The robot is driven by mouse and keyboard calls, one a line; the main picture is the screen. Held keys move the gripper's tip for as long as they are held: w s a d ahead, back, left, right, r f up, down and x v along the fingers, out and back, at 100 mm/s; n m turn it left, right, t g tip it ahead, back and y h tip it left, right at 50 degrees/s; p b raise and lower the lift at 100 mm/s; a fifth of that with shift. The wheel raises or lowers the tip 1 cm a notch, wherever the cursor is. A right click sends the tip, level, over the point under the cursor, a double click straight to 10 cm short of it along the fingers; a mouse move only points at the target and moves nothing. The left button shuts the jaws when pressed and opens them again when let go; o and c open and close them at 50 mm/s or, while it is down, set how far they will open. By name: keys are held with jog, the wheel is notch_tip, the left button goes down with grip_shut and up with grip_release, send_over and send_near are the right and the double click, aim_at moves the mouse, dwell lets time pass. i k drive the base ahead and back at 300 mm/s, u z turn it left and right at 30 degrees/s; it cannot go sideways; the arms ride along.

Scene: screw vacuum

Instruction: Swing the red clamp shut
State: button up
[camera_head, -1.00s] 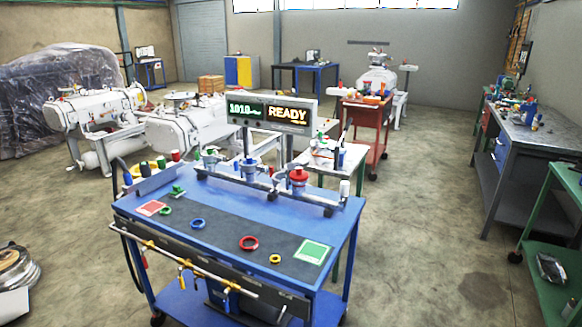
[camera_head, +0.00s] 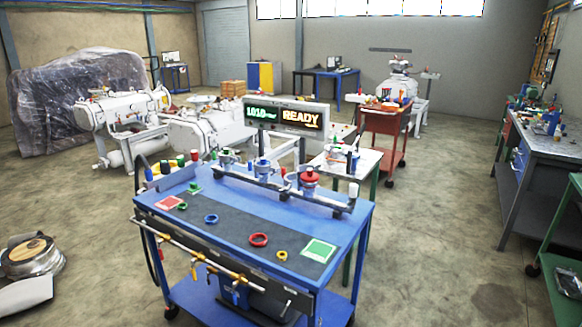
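A blue wheeled workbench (camera_head: 347,237) stands in the centre of the head view. A metal rail along its back carries a green-topped fitting (camera_head: 226,158), a blue-topped fitting (camera_head: 262,170) and a red-topped fitting (camera_head: 309,178). The red part on the right fitting is probably the red clamp; at this size I cannot tell whether it is open or shut. A red ring (camera_head: 258,240) lies flat on the dark mat. My gripper is not in view.
A display reading READY (camera_head: 300,119) rises behind the rail. Yellow-handled valves (camera_head: 193,268) line the bench's front.

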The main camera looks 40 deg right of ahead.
aim_at(287, 178)
jog(key=u, duration=0.1)
jog(key=i, duration=0.95)
jog(key=z, duration=0.05)
